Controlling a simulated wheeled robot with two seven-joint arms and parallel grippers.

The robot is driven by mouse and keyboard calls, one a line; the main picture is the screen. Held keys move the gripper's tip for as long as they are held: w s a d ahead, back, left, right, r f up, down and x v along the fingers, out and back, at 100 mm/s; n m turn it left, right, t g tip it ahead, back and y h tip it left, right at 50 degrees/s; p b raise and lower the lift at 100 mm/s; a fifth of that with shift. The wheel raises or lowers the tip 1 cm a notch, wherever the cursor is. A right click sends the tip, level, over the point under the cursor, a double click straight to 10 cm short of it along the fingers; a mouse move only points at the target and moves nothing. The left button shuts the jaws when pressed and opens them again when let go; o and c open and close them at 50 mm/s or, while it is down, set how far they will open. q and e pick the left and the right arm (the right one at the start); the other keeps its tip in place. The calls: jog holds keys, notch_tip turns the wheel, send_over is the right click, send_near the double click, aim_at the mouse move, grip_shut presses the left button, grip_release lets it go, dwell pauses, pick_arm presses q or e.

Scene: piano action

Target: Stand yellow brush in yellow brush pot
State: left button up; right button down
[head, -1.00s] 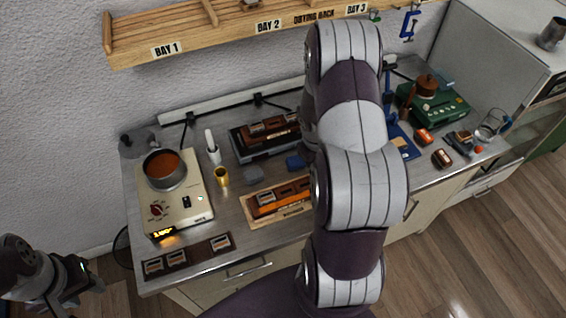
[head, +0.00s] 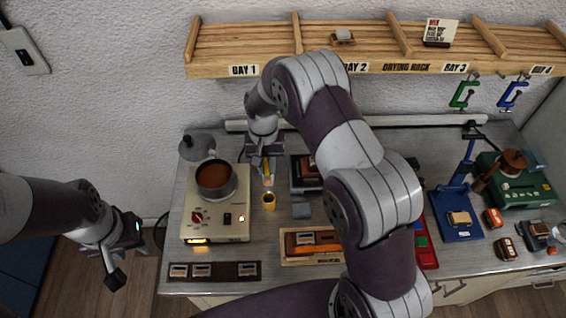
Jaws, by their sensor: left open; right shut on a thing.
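The yellow brush pot (head: 268,203) is a small yellow cup on the bench, just right of the hot plate. My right gripper (head: 267,172) is above it, shut on the yellow brush (head: 268,181). Only a short pale and orange-yellow piece of the brush shows below the fingers. It points down over the pot; I cannot tell whether its tip is inside the rim. My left gripper (head: 130,252) is open and empty, left of the bench and away from the pot.
A hot plate (head: 200,232) carries a pot of brown liquid (head: 215,180). A grey block (head: 301,210) sits right of the brush pot. A wooden tray (head: 300,260) lies in front. My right arm hides the bench's middle. The drying rack (head: 380,60) hangs above.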

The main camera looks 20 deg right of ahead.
jog(key=shift+s+a+f, duration=0.1)
jog(key=shift+s+a, duration=0.1)
jog(key=shift+f+b, duration=0.3)
jog(key=shift+b, duration=0.15)
notch_tip(320, 180, down, 9)
jog(key=b, duration=0.6)
jog(key=shift+w+d, duration=0.1)
jog(key=shift+w, duration=0.05)
jog(key=shift+f+b, duration=0.65)
jog(key=shift+f, duration=0.1)
jog(key=c, duration=0.9)
grip_release()
jog(key=shift+c, duration=0.2)
